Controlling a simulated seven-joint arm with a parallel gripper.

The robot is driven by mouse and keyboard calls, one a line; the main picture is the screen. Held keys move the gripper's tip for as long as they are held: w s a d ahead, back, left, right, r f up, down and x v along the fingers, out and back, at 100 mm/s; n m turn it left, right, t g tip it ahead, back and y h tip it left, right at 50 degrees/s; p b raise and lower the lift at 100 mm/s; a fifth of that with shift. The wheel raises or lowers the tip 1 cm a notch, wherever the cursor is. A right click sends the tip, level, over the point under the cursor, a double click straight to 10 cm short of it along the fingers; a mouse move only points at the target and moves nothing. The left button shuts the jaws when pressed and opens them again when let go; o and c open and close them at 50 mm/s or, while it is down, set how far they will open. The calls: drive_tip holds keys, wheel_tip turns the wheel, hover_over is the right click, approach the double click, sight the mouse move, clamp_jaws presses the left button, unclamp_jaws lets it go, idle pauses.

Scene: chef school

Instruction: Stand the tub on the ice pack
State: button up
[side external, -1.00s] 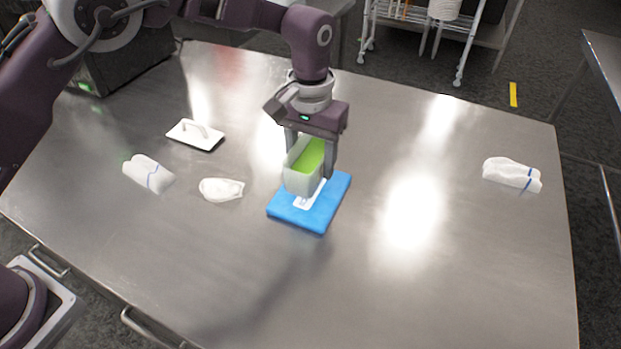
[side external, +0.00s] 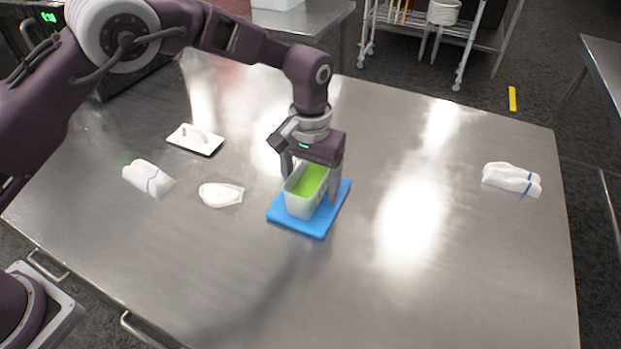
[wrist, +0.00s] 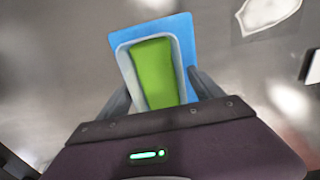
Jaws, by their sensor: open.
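The tub (side external: 299,207) is a pale, translucent rectangular container with bright green contents. It stands upright on the blue ice pack (side external: 318,224), which lies flat on the steel table. In the wrist view the tub (wrist: 122,58) sits inside the outline of the ice pack (wrist: 181,30), with blue showing beyond its far end and right side. My gripper (side external: 311,188) is open, with one finger on each side of the tub. In the wrist view small gaps seem to show between fingers and tub walls. The tub hides the middle of the ice pack.
Another rolled cloth (side external: 511,179) lies far right.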

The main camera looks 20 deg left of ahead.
sight(310, 181)
wheel_tip(310, 181, up, 12)
drive_tip(key=shift+r, duration=0.15)
drive_tip(key=shift+r, duration=0.1)
drive_tip(key=s+a+r+t+h, duration=0.1)
drive_tip(key=s+a+r+t, duration=0.1)
drive_tip(key=s+a+r, duration=0.95)
drive_tip(key=s+a+t, duration=0.1)
drive_tip(key=s+a, duration=0.2)
drive_tip(key=s, duration=0.3)
drive_tip(key=s+a+f+t, duration=0.1)
drive_tip(key=s+a, duration=0.2)
drive_tip(key=s, duration=0.3)
drive_tip(key=s+a+t+y, duration=0.1)
drive_tip(key=s+a, duration=0.2)
drive_tip(key=s, duration=0.4)
drive_tip(key=shift+f+t, duration=0.3)
drive_tip(key=shift+f, duration=0.1)
